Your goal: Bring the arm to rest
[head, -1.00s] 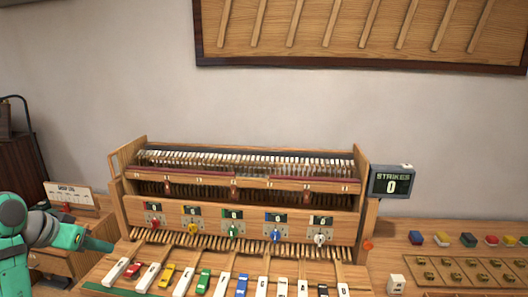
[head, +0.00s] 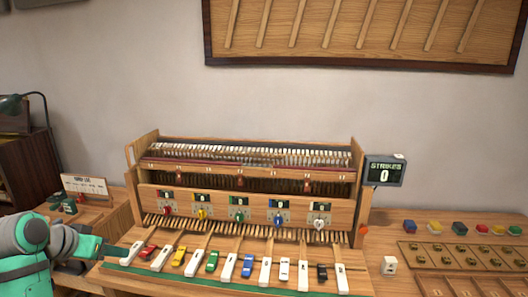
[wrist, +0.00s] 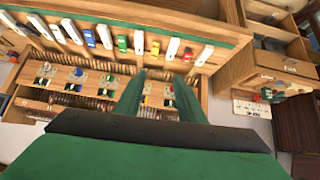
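My gripper (head: 122,251) is at the lower left in the head view, just left of the key row of a wooden piano mechanism (head: 150,203). In the wrist view, my gripper (wrist: 159,78) has two green fingers standing apart, with nothing visible between them. The wrist picture is upside down, and the fingers overlap the front of the mechanism. I cannot tell whether they touch it. The keys include white ones (head: 229,267) and coloured ones, such as a green key (head: 212,261) and a blue key (head: 247,266).
A strikes display (head: 385,172) reads 0. Coloured blocks (head: 459,228) and a wooden tray (head: 420,262) lie on the right bench. A card (head: 84,186) stands on the left bench, with small dark green items (head: 68,206) near it. Open air lies above the benches.

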